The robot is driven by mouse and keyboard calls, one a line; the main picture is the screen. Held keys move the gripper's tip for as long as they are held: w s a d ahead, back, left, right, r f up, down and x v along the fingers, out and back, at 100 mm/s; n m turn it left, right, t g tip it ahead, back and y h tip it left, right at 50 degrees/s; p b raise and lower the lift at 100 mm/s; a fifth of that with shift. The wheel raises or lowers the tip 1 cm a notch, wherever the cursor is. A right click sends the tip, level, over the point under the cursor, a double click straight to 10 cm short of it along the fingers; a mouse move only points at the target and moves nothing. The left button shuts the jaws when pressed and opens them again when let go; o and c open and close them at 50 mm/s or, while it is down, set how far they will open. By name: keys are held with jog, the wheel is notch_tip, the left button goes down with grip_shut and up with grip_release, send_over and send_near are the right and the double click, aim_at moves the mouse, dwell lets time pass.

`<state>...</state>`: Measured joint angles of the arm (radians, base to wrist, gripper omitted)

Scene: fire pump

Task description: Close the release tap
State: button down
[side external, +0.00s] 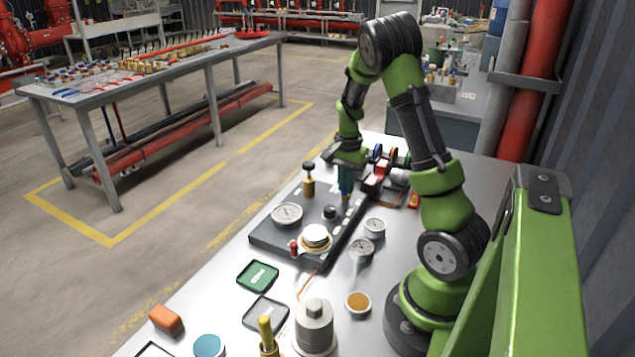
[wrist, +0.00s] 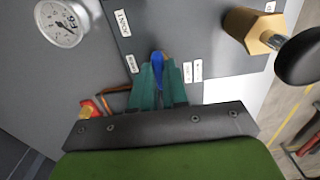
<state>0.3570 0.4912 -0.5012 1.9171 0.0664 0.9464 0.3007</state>
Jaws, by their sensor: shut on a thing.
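In the wrist view, my gripper (wrist: 158,78) has its two teal fingers closed around a blue tap handle (wrist: 158,59). The handle's tip sticks out between the fingertips, and its lower part and the tap body are mostly hidden. A bit of brown or copper-coloured metal shows just beside the handle. In the side external view, my gripper (side external: 346,182) points down at the far right part of the dark pump panel (side external: 262,236). The handle cannot be made out clearly there. Small white labels (wrist: 187,72) sit on the panel beside the fingers; I cannot read them surely.
A brass valve with a black knob (side external: 308,180) stands left of my gripper; it also shows in the wrist view (wrist: 255,30). Pressure gauges (side external: 287,214) lie on and beside the panel. Green tray (side external: 258,276) lies nearer the camera.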

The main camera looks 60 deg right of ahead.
dwell(0.3)
jog(key=c, duration=1.1)
grip_release()
jog(key=shift+c, duration=0.2)
notch_tip(320, 180, up, 17)
jog(key=s+a+r+n+t+y, duration=0.1)
jog(key=a+n, duration=0.6)
jog(key=a, duration=0.8)
jog(key=s+a+r+n+t+y, duration=0.1)
jog(key=s+a+n+t, duration=0.3)
jog(key=a, duration=1.1)
jog(key=n+t, duration=0.2)
jog(key=n, duration=0.1)
jog(key=shift+a, duration=0.4)
